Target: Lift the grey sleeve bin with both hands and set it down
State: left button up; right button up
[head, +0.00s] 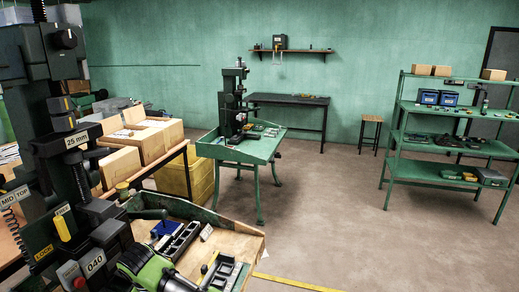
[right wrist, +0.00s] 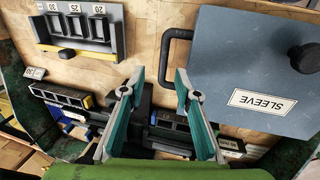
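The grey sleeve bin (right wrist: 230,75) shows in the right wrist view as a flat grey-blue surface at the right. It has a white SLEEVE label, a black knob, and a black handle (right wrist: 163,55) on its left side. My right gripper (right wrist: 159,78) is open, its two green fingers well apart. In the picture the lower part of the handle lies between the fingertips. I see no grip on it, and the depth gap is unclear. I cannot make out the bin in the head view. My left gripper is not in view.
A wooden bench top (head: 243,240) holds a slotted black tray (head: 178,243). A dark press (head: 75,170) stands at the left. A slotted grey rack (right wrist: 80,30) lies left of the bin. Open floor (head: 350,220) lies beyond the bench, towards a green shelf (head: 445,145).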

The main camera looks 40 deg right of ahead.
jog(key=w+d+r, duration=0.1)
jog(key=d+r, duration=0.1)
jog(key=r, duration=0.1)
jog(key=shift+w+d, duration=0.4)
jog(key=shift+a, duration=0.15)
dwell(0.5)
